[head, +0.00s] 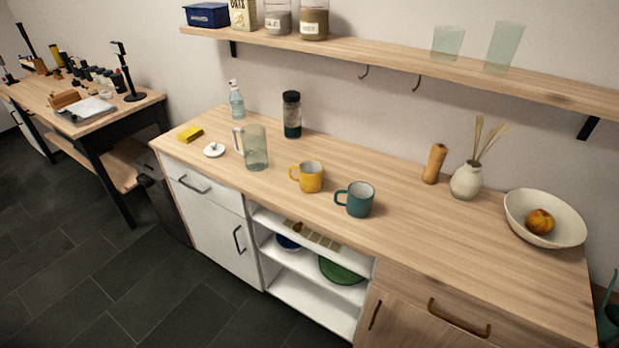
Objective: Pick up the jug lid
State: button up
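A small round white lid with a knob on top (214,149), which looks like the jug lid, lies on the wooden counter near its left front edge. A clear glass jug (256,149) with a pale handle stands upright just to the right of the lid, apart from it. The jug's top looks open. My gripper is not in view.
On the counter (430,225) are a yellow sponge (190,134), a spray bottle (236,99), a dark-lidded jar (291,115), a yellow mug (308,177), a teal mug (357,199), a vase (466,181) and a fruit bowl (546,206). A shelf (390,63) hangs above.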

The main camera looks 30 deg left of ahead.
aim_at(215, 150)
jog(key=u, duration=1.65)
